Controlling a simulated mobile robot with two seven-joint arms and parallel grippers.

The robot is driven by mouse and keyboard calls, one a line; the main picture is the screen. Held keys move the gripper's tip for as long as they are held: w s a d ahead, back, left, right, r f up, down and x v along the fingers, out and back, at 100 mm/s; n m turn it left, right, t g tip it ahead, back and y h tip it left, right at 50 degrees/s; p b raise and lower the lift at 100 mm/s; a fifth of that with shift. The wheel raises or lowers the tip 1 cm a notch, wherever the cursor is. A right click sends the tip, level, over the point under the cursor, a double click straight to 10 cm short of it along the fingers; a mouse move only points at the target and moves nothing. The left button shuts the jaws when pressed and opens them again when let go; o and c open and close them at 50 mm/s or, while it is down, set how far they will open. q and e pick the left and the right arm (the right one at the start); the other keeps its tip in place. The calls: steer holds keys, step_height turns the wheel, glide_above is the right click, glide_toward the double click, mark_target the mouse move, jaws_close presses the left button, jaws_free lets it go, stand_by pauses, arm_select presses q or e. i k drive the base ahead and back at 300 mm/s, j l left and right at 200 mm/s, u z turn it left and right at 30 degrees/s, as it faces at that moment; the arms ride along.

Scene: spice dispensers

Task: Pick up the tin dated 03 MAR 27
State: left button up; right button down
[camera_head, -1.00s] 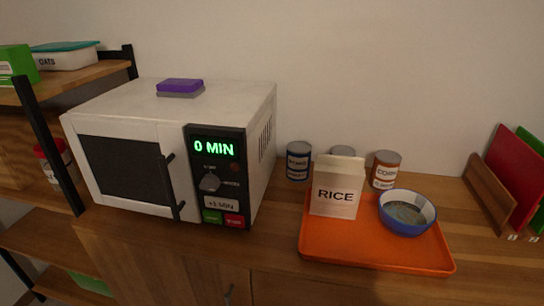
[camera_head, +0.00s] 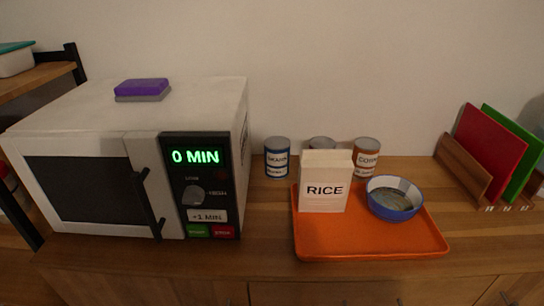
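Three tins stand at the back of the counter by the wall. A blue-labelled tin (camera_head: 277,158) stands between the microwave and the tray. A second tin (camera_head: 322,143) is mostly hidden behind the rice carton, with only its grey top showing. An orange-and-white tin (camera_head: 367,158), whose label seems to read CORN, stands behind the bowl. The date print on the tins is too small to read or hidden. Neither of my grippers is in view.
A RICE carton (camera_head: 325,184) and a blue bowl (camera_head: 394,198) stand on the orange tray (camera_head: 370,241), in front of the tins. A white microwave (camera_head: 85,165) reading 0 MIN fills the left, with a purple sponge (camera_head: 142,88) on top. A rack with red and green boards (camera_head: 490,153) stands right.

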mark_target(277, 148)
steer(key=k+l+z, duration=0.15)
steer(key=l, duration=0.25)
steer(key=k+l+z, duration=0.15)
steer(key=l, duration=0.3)
steer(key=k+l+z, duration=0.15)
steer(key=l, duration=0.3)
steer(key=k+l+z, duration=0.15)
steer(key=l, duration=0.3)
